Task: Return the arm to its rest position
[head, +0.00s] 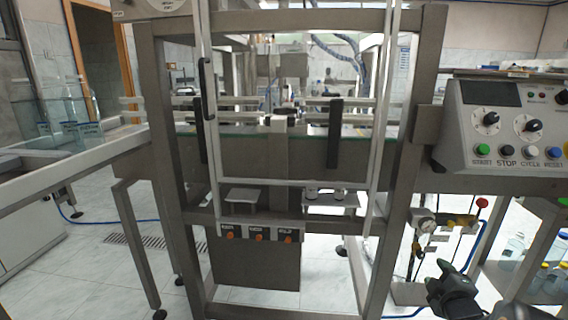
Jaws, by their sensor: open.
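My gripper (440,288) shows low at the right in the head view, dark and pointing left. Its jaws are open and nothing is seen between them. The rest of my arm runs out of the picture at the lower right. The gripper appears in front of the floor, to the right of the machine frame (398,190), and I see no contact between them.
A control panel (505,125) with knobs and coloured buttons is above my gripper. A red-knobbed valve (482,203) and blue hose are just behind it. Shelves with bottles (512,250) stand at the right. A conveyor (75,165) with clear bottles extends left.

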